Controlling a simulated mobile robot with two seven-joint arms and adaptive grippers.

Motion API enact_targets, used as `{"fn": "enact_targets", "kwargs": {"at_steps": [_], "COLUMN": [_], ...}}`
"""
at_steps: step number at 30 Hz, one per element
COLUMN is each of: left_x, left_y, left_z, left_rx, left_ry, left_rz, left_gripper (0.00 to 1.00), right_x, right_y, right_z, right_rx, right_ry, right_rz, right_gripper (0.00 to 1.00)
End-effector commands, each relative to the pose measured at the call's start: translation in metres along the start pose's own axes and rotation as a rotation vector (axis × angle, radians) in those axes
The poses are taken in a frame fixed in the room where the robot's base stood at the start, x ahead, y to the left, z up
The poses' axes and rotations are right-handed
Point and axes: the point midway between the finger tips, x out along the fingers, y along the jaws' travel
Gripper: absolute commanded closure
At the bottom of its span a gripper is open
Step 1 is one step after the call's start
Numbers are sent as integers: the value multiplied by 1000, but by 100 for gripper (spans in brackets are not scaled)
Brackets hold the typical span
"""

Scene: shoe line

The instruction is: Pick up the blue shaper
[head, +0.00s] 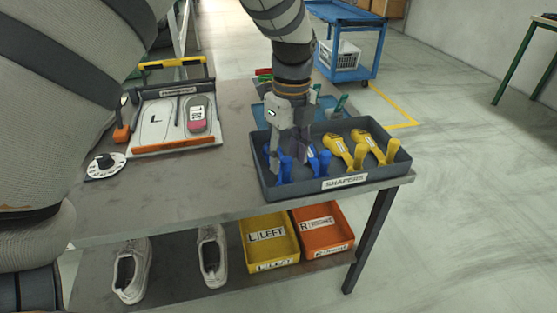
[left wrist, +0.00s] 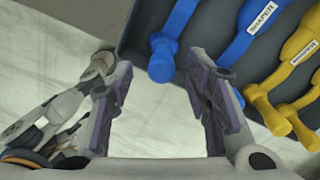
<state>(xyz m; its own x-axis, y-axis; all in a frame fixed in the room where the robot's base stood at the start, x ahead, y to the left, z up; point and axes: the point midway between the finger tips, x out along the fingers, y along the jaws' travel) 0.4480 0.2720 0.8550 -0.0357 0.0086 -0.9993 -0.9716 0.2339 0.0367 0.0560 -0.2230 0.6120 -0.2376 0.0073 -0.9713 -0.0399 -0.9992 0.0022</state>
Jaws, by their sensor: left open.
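The grey tray labelled SHAPERS (head: 393,172) stands at the right end of the table. It holds two blue shapers, the left one (head: 284,167) and the right one (head: 320,163), beside two yellow shapers (head: 345,150). My left gripper (head: 286,150) points down over the tray's left end and partly hides the blue shapers. In the left wrist view its fingers (left wrist: 158,78) are apart, with nothing clearly held between them. The round end of one blue shaper (left wrist: 178,32) appears just beyond the fingertips. The second blue shaper (left wrist: 252,38) lies to its right.
White shoes (head: 212,256), a yellow bin (head: 270,248) and an orange bin (head: 325,240) are on the lower shelf.

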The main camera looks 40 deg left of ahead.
Motion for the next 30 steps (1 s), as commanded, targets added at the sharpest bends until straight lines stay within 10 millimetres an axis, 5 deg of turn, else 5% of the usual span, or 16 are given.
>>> {"fn": "enact_targets", "kwargs": {"at_steps": [4,11,17,30], "left_x": [23,24,24,19], "left_y": [1,0,0,0], "left_z": [0,0,0,0], "left_rx": [-1,0,-1,-2], "left_ry": [0,-1,0,0], "left_rz": [2,-2,-2,-2], "left_gripper": [56,56,100,100], "right_x": [2,2,2,1], "right_y": [0,0,0,0], "right_z": [1,1,1,0], "right_rx": [0,0,0,0], "right_ry": [-5,-4,-4,-3], "right_rz": [0,0,0,0], "right_gripper": [60,60,60,60]}}
